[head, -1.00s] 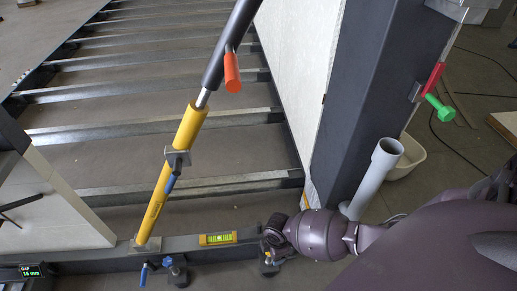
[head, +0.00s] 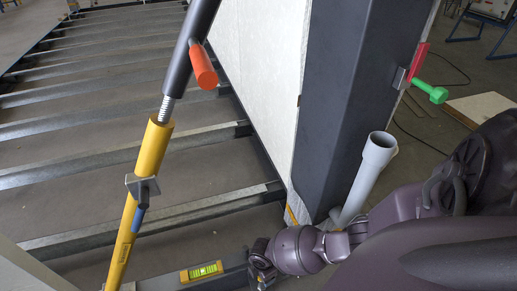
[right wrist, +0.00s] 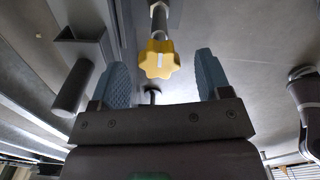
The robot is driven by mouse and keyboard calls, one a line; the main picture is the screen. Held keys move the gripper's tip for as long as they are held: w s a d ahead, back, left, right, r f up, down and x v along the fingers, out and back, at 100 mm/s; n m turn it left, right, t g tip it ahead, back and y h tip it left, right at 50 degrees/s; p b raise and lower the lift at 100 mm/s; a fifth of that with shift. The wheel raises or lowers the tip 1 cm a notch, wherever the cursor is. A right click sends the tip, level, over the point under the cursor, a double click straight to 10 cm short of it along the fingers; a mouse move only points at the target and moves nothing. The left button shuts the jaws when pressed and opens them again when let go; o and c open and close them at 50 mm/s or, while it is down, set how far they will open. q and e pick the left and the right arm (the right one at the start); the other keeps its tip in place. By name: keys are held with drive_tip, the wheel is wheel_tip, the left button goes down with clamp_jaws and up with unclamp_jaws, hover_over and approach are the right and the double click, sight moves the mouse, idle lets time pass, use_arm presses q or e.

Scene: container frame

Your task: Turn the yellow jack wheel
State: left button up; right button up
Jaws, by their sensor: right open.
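The yellow jack wheel (right wrist: 159,59), a lobed knob on a metal stem, shows in the right wrist view. It lies between and slightly beyond the two blue-grey fingertips of my right gripper (right wrist: 162,76). The gripper is open, with a clear gap on each side of the wheel; I cannot tell how far in depth they are apart. In the head view my right gripper (head: 262,266) is low in the frame beside the bottom beam, and the wheel cannot be made out there. My left gripper is not in view.
A yellow brace (head: 147,150) with an orange handle (head: 203,66) slants up at left. A spirit level (head: 201,271) lies on the bottom beam (head: 236,276). A grey pipe (head: 368,175) stands near my right arm beside the dark post (head: 350,100). A green-ended handle (head: 430,91) projects from the post.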

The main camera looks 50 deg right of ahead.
drive_tip(key=shift+f, duration=0.6)
drive_tip(key=shift+c, duration=0.3)
drive_tip(key=c, duration=0.9)
drive_tip(key=shift+m, duration=0.3)
